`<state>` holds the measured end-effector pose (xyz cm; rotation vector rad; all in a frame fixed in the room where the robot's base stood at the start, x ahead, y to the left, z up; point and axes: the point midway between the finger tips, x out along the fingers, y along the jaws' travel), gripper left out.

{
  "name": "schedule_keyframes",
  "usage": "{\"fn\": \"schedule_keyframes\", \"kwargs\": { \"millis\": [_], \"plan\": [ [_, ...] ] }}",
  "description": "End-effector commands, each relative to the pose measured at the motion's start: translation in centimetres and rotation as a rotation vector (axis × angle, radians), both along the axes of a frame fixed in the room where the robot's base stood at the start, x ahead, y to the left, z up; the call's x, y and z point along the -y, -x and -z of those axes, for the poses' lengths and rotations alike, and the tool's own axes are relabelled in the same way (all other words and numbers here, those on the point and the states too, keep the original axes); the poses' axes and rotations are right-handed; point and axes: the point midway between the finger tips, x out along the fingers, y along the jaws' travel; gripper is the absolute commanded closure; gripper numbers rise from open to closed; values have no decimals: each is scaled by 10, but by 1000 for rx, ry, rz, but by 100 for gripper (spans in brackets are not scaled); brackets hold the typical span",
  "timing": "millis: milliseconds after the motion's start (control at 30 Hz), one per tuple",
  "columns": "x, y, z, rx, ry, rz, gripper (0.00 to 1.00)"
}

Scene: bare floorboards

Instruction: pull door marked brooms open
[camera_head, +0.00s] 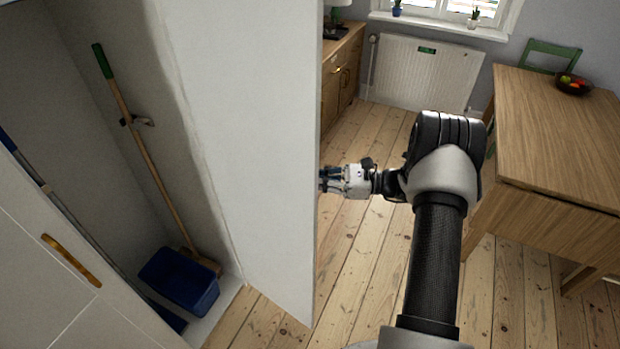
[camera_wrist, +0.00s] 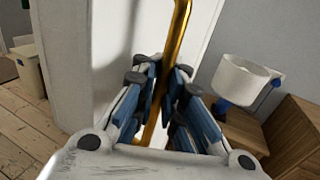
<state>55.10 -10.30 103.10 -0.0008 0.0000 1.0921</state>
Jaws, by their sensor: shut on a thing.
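The white door (camera_head: 262,150) stands swung open in the middle of the head view, with the closet (camera_head: 60,110) showing to its left. No "brooms" marking is visible on the side I see. My gripper (camera_head: 326,181) is at the far side of the door's right edge, and its fingertips are partly hidden behind that edge. In the wrist view my gripper (camera_wrist: 164,92) is shut on a brass bar handle (camera_wrist: 178,38), with blue finger pads on both sides of it.
The closet holds a green-topped broom (camera_head: 150,165), a blue bucket (camera_head: 180,280) and a blue-handled pole (camera_head: 50,195). Another white door with a brass handle (camera_head: 70,260) is at lower left. A wooden table (camera_head: 555,130) stands at right. Floorboards (camera_head: 380,145) are clear between.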

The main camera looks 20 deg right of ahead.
Motion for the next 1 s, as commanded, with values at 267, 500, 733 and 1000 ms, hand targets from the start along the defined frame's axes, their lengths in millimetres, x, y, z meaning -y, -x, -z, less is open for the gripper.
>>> {"fn": "schedule_keyframes", "kwargs": {
  "millis": [267,500,733,1000],
  "plan": [
    [2,2,3,-10,0,1,89],
    [1,1,2,-5,1,0,73],
    [0,1,1,-3,1,0,70],
    [10,5,0,-1,2,1,70]
  ]
}}
